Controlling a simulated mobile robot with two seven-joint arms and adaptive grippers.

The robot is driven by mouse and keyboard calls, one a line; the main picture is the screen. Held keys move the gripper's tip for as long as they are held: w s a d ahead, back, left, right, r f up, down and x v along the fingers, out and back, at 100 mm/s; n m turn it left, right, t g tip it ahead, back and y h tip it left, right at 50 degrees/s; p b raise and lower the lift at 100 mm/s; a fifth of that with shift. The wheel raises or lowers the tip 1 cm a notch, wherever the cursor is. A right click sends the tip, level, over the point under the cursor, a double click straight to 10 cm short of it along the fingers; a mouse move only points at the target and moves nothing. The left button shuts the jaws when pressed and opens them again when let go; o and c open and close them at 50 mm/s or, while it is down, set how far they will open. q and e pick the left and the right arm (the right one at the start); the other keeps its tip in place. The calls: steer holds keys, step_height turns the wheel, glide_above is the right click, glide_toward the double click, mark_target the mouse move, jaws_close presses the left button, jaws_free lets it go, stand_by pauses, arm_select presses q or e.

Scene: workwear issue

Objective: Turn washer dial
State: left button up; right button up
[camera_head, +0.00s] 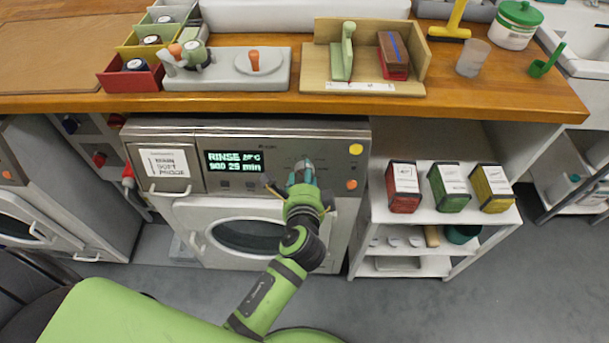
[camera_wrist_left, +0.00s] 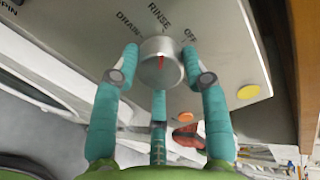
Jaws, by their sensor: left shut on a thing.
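A red mark on the dial points up toward the RINSE label, between DRAIN on the left and OFF on the right. In the head view the gripper mostly hides the dial. My right gripper is not in view.
A yellow button (camera_head: 356,149) and an orange button (camera_head: 351,184) sit right of the dial. Below is the round washer door (camera_head: 250,235). A white shelf (camera_head: 463,214) with red, green and yellow boxes stands to the right. Grey floor is clear in front of it.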

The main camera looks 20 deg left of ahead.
arm_select(q)
steer(key=shift+w+a+r, duration=0.1)
steer(key=shift+a+r, duration=0.05)
stand_by(0.3)
steer(key=o, duration=1.2)
steer(key=shift+c, duration=0.2)
steer(key=v, duration=1.2)
